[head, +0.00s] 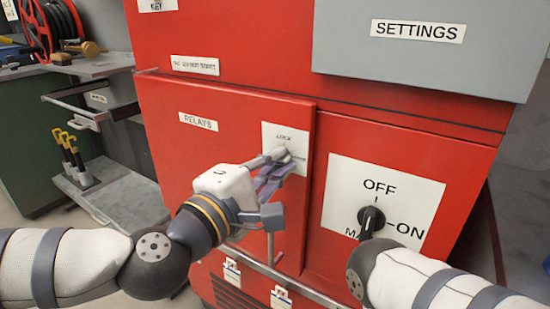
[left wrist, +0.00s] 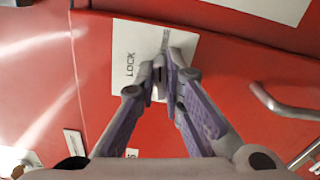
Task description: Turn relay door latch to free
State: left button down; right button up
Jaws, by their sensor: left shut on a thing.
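The red relay door (head: 165,150), labelled RELAYS, looks closed on the red cabinet. Near its upper right corner is a white plate (head: 271,135) marked LOCK; the plate also shows in the left wrist view (left wrist: 135,45). My left gripper (head: 277,167) reaches up to this plate, and in the left wrist view its fingers (left wrist: 165,78) are close together over it. They are shut on the small grey latch (head: 284,154), which they mostly hide. The latch's exact angle and any second marking on the plate are hard to make out.
Right of the door, a black rotary switch (head: 371,218) sits on a white OFF/ON plate (head: 345,200), close to my right arm. A grey SETTINGS box (head: 420,65) juts out above. A metal handle (head: 270,248) is below my left gripper. Shelves (head: 125,195) stand left.

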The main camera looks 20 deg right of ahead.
pick_arm(q)
jog(key=shift+w+r+m, duration=0.1)
jog(key=shift+m, duration=0.9)
jog(key=shift+p, duration=0.3)
jog(key=c, duration=1.7)
grip_release()
jog(key=v, duration=1.2)
